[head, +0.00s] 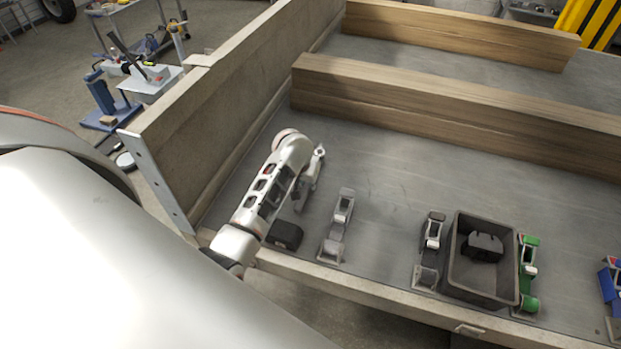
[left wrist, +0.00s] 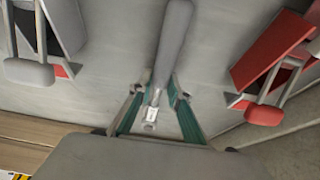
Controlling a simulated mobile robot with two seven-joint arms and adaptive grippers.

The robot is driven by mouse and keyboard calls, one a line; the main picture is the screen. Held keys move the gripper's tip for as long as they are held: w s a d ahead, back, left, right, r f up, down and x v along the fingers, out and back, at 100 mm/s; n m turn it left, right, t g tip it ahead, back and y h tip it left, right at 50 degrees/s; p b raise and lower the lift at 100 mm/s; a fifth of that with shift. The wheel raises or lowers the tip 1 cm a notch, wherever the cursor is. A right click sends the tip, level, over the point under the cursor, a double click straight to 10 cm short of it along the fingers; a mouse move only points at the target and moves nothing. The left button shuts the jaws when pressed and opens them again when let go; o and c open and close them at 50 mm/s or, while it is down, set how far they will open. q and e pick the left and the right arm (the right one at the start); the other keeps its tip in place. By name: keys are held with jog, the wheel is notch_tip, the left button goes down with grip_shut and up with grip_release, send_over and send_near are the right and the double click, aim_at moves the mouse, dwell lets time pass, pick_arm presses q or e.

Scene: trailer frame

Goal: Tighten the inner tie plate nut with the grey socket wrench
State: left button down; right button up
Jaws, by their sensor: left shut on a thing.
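My left gripper (head: 308,182) is low over the grey trailer bed, near the left side board, and partly hidden by its own arm. In the left wrist view its two green-lined fingers (left wrist: 154,100) are shut on a tool with a long grey handle (left wrist: 173,40) and a small bright metal end (left wrist: 151,114). I take this tool to be the grey socket wrench. The handle points away from the gripper. I cannot make out the tie plate or its inner nut in either view. My right gripper is not in view.
A grey stand (head: 338,225) is just right of my arm. Further right are a dark stand (head: 430,250), a black bin (head: 463,285) with a dark object inside, a green stand (head: 529,272) and a blue stand (head: 611,285). A red holder (left wrist: 270,60) shows in the wrist view. Wooden beams (head: 450,95) cross behind.

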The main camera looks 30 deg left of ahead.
pick_arm(q)
jog(key=shift+s+r, duration=0.1)
jog(key=shift+r, duration=0.05)
jog(key=shift+s+d, duration=0.1)
jog(key=shift+s, duration=0.05)
jog(key=shift+f, duration=0.3)
jog(key=c, duration=1.9)
grip_release()
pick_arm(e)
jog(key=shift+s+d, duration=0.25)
pick_arm(q)
jog(key=shift+s+r, duration=0.1)
jog(key=shift+r, duration=0.35)
jog(key=shift+s+f+v, duration=0.1)
jog(key=shift+s+v, duration=0.1)
jog(key=shift+v, duration=0.95)
jog(key=shift+s+f+v, duration=0.1)
jog(key=shift+s+v, duration=0.05)
jog(key=shift+v, duration=1.05)
jog(key=shift+s+f+v, duration=0.1)
jog(key=shift+s+v, duration=0.1)
jog(key=shift+v, duration=0.95)
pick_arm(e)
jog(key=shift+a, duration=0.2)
